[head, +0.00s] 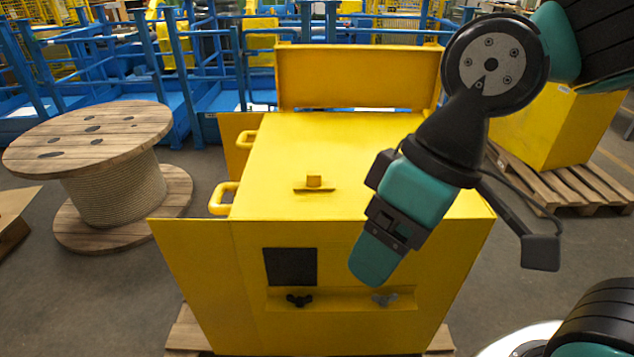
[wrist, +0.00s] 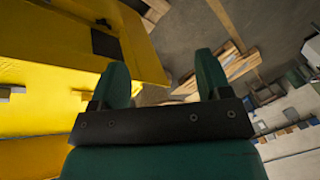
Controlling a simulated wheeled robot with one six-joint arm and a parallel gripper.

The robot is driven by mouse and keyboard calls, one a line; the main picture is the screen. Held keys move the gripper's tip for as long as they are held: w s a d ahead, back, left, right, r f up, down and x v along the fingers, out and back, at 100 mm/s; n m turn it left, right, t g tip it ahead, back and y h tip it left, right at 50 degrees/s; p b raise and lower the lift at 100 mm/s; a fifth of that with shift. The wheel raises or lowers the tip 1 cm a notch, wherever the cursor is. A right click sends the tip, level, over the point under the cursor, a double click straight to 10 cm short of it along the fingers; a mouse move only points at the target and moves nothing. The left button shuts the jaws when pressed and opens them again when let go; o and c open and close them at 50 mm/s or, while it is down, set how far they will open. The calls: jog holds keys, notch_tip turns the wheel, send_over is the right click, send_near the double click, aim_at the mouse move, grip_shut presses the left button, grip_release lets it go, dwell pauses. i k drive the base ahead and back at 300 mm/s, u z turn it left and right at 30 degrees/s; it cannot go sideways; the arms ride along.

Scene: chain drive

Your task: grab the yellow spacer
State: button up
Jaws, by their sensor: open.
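A small yellow block (head: 314,181), the only thing I see that could be the spacer, stands on a flat yellow strip on top of the large yellow housing (head: 340,140). The same block may show at the left edge of the wrist view, but I cannot tell for sure. My gripper (head: 374,262) points down in front of the housing's front face, to the right of the block and nearer to me. In the wrist view its two teal fingers (wrist: 161,78) are apart with nothing between them. They are clear of the block.
The housing has a raised lid (head: 358,77) at the back, handles (head: 222,198) on its left, and a dark square (head: 290,267) and dark wing knob (head: 299,300) on its front. A wooden cable reel (head: 105,190) stands left. A pallet (head: 575,185) with a yellow box stands right.

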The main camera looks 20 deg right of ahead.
aim_at(314, 181)
jog(key=k, duration=1.3)
jog(key=u, duration=0.55)
jog(key=i, duration=0.55)
jog(key=u, duration=0.55)
jog(key=i, duration=0.85)
jog(key=z, duration=0.95)
jog(key=i, duration=0.65)
jog(key=z, duration=0.7)
